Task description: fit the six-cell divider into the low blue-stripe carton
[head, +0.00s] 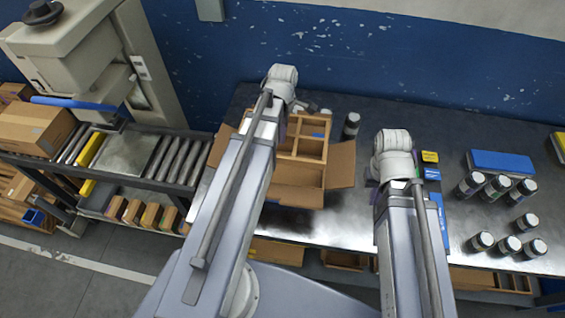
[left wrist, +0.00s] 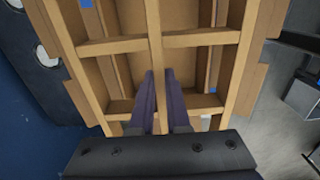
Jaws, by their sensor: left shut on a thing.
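The six-cell divider (head: 312,148) is a light wooden-brown grid over the open mouth of the carton. The carton's flaps (head: 341,164) are spread outward around it. In the left wrist view, my left gripper (left wrist: 160,76) is shut on the middle wall of the divider (left wrist: 200,38). Carton walls and small blue patches show through and beside the cells there. I cannot tell how far the divider is above or inside the carton. The carton's blue stripe is mostly hidden. My right wrist is right of the carton; its gripper's fingers are hidden.
Several dark jars (head: 497,187) and a blue box (head: 500,163) stand on the right of the metal table. Yellow and blue boxes (head: 430,157) lie beside my right arm. One jar (head: 351,125) stands behind the carton. A roller conveyor (head: 175,158) is at the left.

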